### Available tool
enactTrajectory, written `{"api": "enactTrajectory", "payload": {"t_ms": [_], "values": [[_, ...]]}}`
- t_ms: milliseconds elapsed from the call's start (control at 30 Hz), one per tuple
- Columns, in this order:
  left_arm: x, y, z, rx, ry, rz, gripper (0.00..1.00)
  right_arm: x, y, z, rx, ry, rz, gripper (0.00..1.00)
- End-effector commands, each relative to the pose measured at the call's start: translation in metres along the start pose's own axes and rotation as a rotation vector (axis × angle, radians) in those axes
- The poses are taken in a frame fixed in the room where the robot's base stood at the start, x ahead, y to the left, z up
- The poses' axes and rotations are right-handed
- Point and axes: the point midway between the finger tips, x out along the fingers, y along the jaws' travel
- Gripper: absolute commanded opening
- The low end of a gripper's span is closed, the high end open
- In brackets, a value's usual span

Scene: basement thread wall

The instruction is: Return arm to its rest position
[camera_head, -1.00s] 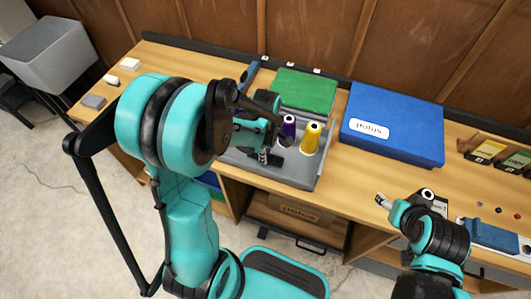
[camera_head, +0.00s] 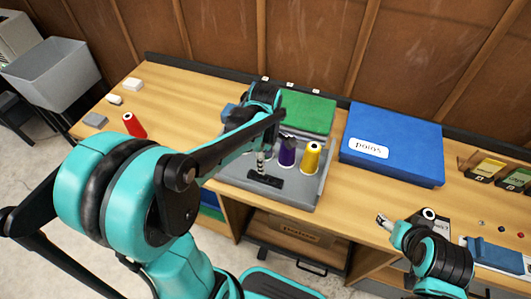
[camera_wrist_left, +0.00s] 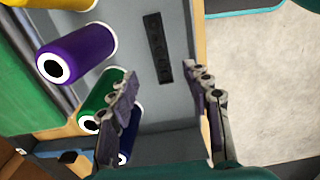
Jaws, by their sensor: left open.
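My left arm reaches over the grey tray (camera_head: 300,193) from the left. Its gripper (camera_head: 262,162) is above the tray, left of the purple spool (camera_head: 288,152) and yellow spool (camera_head: 310,158). In the left wrist view the two fingers (camera_wrist_left: 165,98) stand apart with nothing held between them. The purple spool (camera_wrist_left: 80,55), a green spool (camera_wrist_left: 98,103) and a partly hidden blue spool (camera_wrist_left: 133,130) show at the left, behind or beside the left finger. My right gripper (camera_head: 384,219) hovers at the table's front right; its jaw gap is too small to judge.
A red spool (camera_head: 133,125) stands on the table at left, near small blocks (camera_head: 95,120). A green box (camera_head: 308,112) lies behind the tray. A blue box (camera_head: 400,135) sits to its right. Labelled holders (camera_head: 490,168) stand at far right. The wall closes off the back.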

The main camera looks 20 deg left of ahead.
Motion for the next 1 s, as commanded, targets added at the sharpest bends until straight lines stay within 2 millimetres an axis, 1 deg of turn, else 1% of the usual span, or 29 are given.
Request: {"api": "enactTrajectory", "payload": {"t_ms": [33, 100, 200, 433, 533, 567, 667, 800, 900, 1000], "values": [[-0.009, -0.001, 0.0, 0.0, 0.0, 0.0, 0.49, 0.0, 0.0, 0.0, 0.0, 0.0, 0.0, 0.6], [-0.019, 0.0, 0.0, 0.0, 0.0, 0.0, 0.49, 0.0, 0.0, 0.0, 0.0, 0.0, 0.0, 0.6], [-0.028, 0.0, 0.0, 0.0, 0.0, 0.0, 0.49, 0.0, 0.0, 0.0, 0.0, 0.0, 0.0, 0.6], [-0.035, -0.001, 0.0, 0.009, 0.0, 0.003, 0.49, 0.0, 0.0, 0.0, 0.0, 0.0, 0.0, 0.6], [-0.039, -0.007, 0.002, 0.082, 0.002, 0.032, 0.49, 0.0, 0.0, 0.0, 0.0, 0.0, 0.0, 0.6], [-0.041, -0.009, 0.003, 0.125, 0.004, 0.048, 0.49, 0.0, 0.0, 0.0, 0.0, 0.0, 0.0, 0.6], [-0.051, -0.024, 0.008, 0.335, 0.023, 0.128, 0.49, 0.0, 0.0, 0.0, 0.0, 0.0, 0.0, 0.6], [-0.062, -0.048, 0.016, 0.727, 0.1, 0.271, 0.49, 0.0, 0.0, 0.0, 0.0, 0.0, 0.0, 0.6], [-0.066, -0.064, 0.021, 1.002, 0.189, 0.362, 0.49, 0.0, 0.0, 0.0, 0.0, 0.0, 0.0, 0.6], [-0.067, -0.076, 0.025, 1.235, 0.289, 0.431, 0.49, 0.0, 0.0, 0.0, 0.0, 0.0, 0.0, 0.6]]}}
